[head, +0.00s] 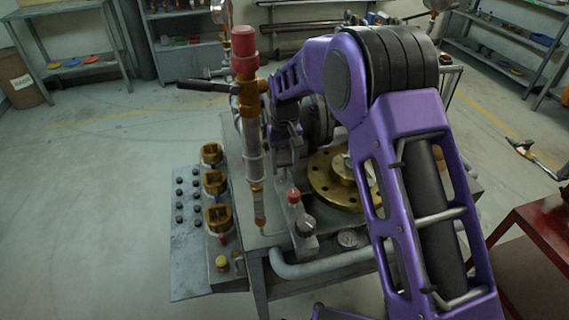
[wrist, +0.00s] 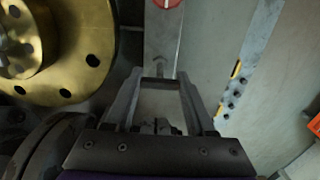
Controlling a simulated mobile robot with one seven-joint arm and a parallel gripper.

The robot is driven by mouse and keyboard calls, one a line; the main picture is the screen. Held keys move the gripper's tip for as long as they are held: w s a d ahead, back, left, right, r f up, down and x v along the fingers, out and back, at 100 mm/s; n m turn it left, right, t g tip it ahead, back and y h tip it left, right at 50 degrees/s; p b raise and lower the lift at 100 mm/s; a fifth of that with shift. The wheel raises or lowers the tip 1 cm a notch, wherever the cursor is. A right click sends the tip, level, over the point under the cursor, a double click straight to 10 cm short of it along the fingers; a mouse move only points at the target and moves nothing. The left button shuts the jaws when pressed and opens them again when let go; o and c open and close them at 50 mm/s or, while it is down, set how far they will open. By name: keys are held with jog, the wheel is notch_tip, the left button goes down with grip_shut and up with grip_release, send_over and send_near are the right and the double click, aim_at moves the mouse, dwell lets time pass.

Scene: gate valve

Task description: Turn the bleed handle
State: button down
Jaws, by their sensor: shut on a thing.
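In the wrist view my gripper (wrist: 160,88) points away from the camera, its two grey fingers apart. A short dark bar (wrist: 158,81) spans the gap between the fingertips, and the jaws are shut on it. It appears to be the bleed handle, but its full shape is hidden. A red knob (wrist: 167,3) lies beyond the fingertips at the top edge. In the head view a red knob (head: 294,195) stands on a grey block beside a round grey knob (head: 305,225). My arm hides most of my gripper there.
A tall brass column with a red cap (head: 244,50) and black lever (head: 203,86) stands left of my arm. A brass flange (head: 333,183) lies right of the grey block. Brass fittings (head: 215,182) line the bench's left side. A grey pipe (head: 318,264) curves along the front.

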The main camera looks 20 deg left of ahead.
aim_at(285, 163)
jog(key=shift+c, duration=1.2)
grip_release()
notch_tip(285, 163, up, 18)
jog(key=p, duration=0.1)
jog(key=shift+f+p, duration=0.25)
jog(key=shift+p, duration=0.15)
